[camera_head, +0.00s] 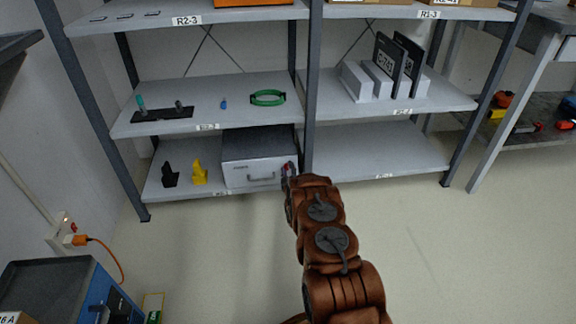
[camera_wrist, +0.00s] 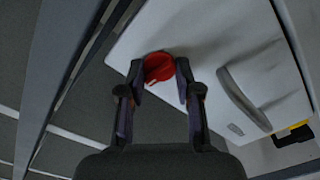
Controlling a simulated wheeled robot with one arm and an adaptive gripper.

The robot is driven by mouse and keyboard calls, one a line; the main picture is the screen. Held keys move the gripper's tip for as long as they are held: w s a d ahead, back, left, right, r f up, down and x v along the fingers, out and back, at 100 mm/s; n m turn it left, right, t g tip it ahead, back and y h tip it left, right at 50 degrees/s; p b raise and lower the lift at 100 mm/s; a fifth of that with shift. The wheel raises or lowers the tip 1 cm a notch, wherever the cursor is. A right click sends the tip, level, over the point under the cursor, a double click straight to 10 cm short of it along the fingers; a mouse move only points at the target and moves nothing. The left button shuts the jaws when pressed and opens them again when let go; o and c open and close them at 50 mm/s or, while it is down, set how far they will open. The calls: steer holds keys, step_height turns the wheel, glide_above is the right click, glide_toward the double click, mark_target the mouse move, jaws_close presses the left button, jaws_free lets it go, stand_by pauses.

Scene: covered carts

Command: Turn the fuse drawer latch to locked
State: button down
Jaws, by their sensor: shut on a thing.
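The fuse drawer unit (camera_head: 258,155) is a pale grey box on the lower shelf at the left bay, with a bar handle (camera_head: 261,178) on its front. The red round latch (camera_wrist: 158,66) is on the drawer front (camera_wrist: 225,35), which looks tilted in the wrist view. My gripper (camera_wrist: 160,78) has its two dark fingers on either side of the red latch and is shut on it. In the head view my gripper (camera_head: 288,172) is at the right end of the drawer front, and the arm hides part of the latch. The drawer handle (camera_wrist: 243,97) shows to the right in the wrist view.
A shelf upright (camera_head: 310,90) stands just right of the drawer. A black holder (camera_head: 170,175) and a yellow holder (camera_head: 199,174) stand left of it. The lower right shelf (camera_head: 375,152) is bare. A blue box (camera_head: 75,290) stands at the lower left; the floor between is clear.

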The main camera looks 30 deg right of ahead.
steer(key=shift+r+n+p, duration=0.2)
steer(key=shift+n+p, duration=0.35)
steer(key=shift+n, duration=0.05)
steer(key=shift+f+n+p, duration=0.15)
steer(key=shift+n+p, duration=0.2)
steer(key=shift+n, duration=0.05)
steer(key=c, duration=0.8)
jaws_free()
steer(key=shift+s+a, duration=0.3)
steer(key=shift+s, duration=0.35)
steer(key=shift+v, duration=5.3)
